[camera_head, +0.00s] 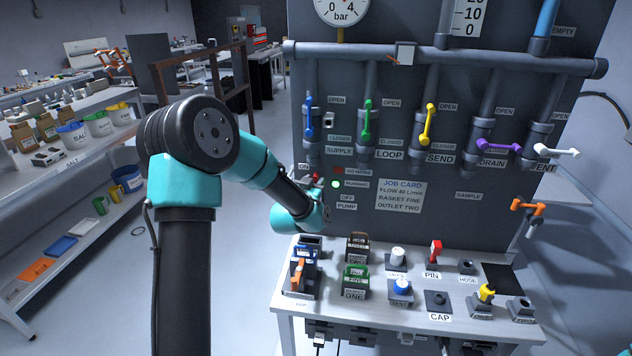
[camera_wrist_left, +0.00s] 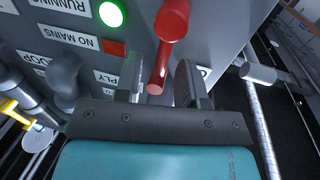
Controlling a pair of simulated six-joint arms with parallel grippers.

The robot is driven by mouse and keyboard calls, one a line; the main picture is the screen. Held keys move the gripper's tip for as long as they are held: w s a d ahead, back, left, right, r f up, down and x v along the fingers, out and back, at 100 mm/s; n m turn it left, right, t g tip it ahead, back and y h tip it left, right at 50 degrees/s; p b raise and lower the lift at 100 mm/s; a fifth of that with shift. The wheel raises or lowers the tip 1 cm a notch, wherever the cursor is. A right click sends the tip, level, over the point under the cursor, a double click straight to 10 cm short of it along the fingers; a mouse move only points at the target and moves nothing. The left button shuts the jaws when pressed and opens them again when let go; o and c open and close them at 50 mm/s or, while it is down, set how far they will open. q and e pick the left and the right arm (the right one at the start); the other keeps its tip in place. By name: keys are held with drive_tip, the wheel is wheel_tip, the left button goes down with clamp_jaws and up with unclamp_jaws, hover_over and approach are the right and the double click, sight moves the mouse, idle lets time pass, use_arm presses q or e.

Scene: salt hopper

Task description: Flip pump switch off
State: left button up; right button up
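The red pump switch lever (camera_wrist_left: 172,22) stands out from the panel in the left wrist view. Its red tip reaches down between the two fingers of my left gripper (camera_wrist_left: 159,72). The fingers are apart with the lever between them, and a gap shows beside it, so the gripper looks open. In the head view a bit of the red switch (camera_head: 316,177) shows by the ON label, above OFF and PUMP. My left wrist hides most of it. The green RUNNING light (camera_head: 335,184) is lit; it also shows in the left wrist view (camera_wrist_left: 111,14). My right gripper is not in view.
Coloured valve levers, including a green one (camera_head: 367,120) and a yellow one (camera_head: 429,124), line the panel above. A white bench (camera_head: 455,327) with labelled parts stands below the panel. A dark red NO MAINS indicator (camera_wrist_left: 114,47) sits close to the left finger.

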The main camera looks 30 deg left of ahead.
use_arm(q)
drive_tip(key=shift+w+a, duration=0.15)
drive_tip(key=shift+w, duration=0.65)
drive_tip(key=shift+c, duration=0.2)
clamp_jaws()
